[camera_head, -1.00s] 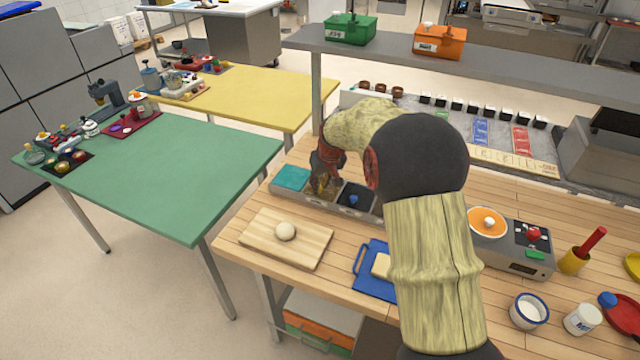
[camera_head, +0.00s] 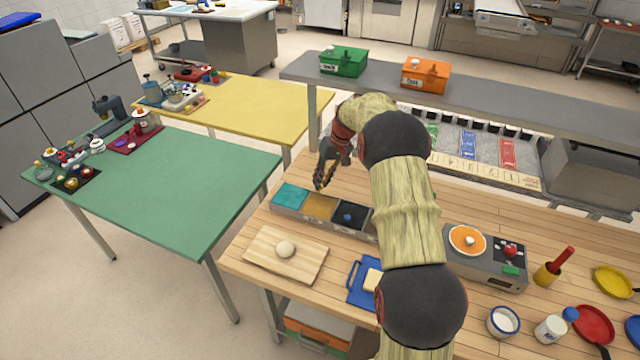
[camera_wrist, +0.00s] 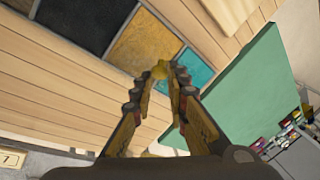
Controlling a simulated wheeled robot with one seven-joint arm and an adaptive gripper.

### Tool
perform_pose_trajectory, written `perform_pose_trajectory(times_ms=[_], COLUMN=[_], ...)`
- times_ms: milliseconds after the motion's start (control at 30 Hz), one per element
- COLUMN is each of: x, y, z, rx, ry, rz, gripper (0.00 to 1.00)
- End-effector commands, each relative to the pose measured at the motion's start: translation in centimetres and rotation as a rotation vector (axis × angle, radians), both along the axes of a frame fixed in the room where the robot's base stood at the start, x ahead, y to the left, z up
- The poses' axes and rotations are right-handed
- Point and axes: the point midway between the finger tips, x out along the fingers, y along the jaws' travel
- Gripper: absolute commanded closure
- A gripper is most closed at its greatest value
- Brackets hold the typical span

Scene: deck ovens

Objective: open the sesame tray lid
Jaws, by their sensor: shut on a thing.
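The topping unit on the wooden counter has a teal section (camera_head: 290,196), a golden-brown speckled middle section (camera_head: 320,207) and a dark section with a blue knob (camera_head: 347,217). In the wrist view the golden-brown section (camera_wrist: 143,42) lies between the dark and teal ones. My gripper (camera_head: 319,187) is at the unit's back edge, near where teal and golden-brown meet. In the wrist view my gripper (camera_wrist: 160,76) is shut on a small yellow knob (camera_wrist: 160,69). I cannot tell whether a lid hangs from the knob or how it is tilted.
A cutting board with dough (camera_head: 285,249) and a blue board (camera_head: 361,284) lie in front of the unit. A grey shelf (camera_head: 450,112) with green and orange boxes runs behind. A small cooker (camera_head: 470,265) stands right. The green table (camera_head: 160,175) has clear room.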

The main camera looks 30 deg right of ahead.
Motion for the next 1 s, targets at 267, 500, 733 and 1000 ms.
perform_pose_trajectory(times_ms=[267,500,733,1000], x=[0.64,0.47,0.58,0.68], y=[-1.58,-1.55,-1.55,-1.49], z=[-0.60,-0.92,-0.70,-0.37], rx=[-0.005,-0.004,-0.005,-0.006], ry=[0.007,0.012,0.008,0.005], rz=[-0.004,-0.004,-0.004,-0.004], gripper=[0.96,0.82,0.69,0.64])
